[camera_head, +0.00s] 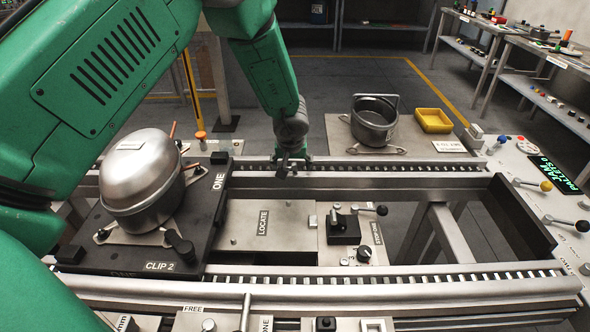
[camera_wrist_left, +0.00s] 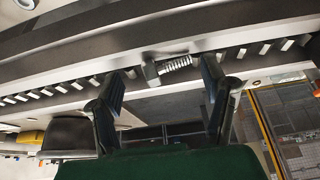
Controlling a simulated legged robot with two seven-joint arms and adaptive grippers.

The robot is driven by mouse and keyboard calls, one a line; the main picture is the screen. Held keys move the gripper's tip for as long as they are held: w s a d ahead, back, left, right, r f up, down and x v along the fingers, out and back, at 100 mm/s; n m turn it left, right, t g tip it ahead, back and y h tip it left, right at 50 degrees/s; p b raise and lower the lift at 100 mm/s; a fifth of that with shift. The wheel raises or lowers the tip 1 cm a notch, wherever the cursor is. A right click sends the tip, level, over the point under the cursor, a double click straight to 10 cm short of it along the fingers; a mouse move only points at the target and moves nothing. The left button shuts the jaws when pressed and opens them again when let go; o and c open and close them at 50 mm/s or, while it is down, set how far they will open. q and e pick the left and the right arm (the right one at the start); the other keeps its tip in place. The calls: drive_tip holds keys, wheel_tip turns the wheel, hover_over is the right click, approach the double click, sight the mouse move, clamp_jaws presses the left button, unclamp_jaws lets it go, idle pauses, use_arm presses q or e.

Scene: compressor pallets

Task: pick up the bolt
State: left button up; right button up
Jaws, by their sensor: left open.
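The bolt (camera_wrist_left: 172,67) shows in the left wrist view as a grey piece with a blocky head and a ribbed shank. It appears to lie along the dark rail, between my left gripper's two fingers. My left gripper (camera_wrist_left: 161,72) is open, with a finger on either side of the bolt and a gap at each end. In the head view my left gripper (camera_head: 290,172) is over the far conveyor rail, pointing down. The bolt cannot be made out there. My right gripper is in neither view.
A silver compressor (camera_head: 140,172) stands on a black pallet (camera_head: 215,215) at the left. A dark pot (camera_head: 374,122) and a yellow tray (camera_head: 433,120) sit beyond the far rail (camera_head: 400,168). A black-knobbed lever (camera_head: 381,210) rises right of the LOCATE plate (camera_head: 262,240).

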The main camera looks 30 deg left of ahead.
use_arm(q)
drive_tip(key=shift+s+a, duration=0.1)
drive_tip(key=shift+a, duration=0.2)
drive_tip(key=c, duration=1.1)
drive_tip(key=shift+a+f, duration=0.1)
drive_tip(key=shift+a, duration=0.1)
clamp_jaws()
drive_tip(key=shift+s+a+f, duration=0.1)
drive_tip(key=shift+s+a, duration=0.05)
drive_tip(key=shift+d, duration=0.35)
drive_tip(key=shift+s, duration=0.1)
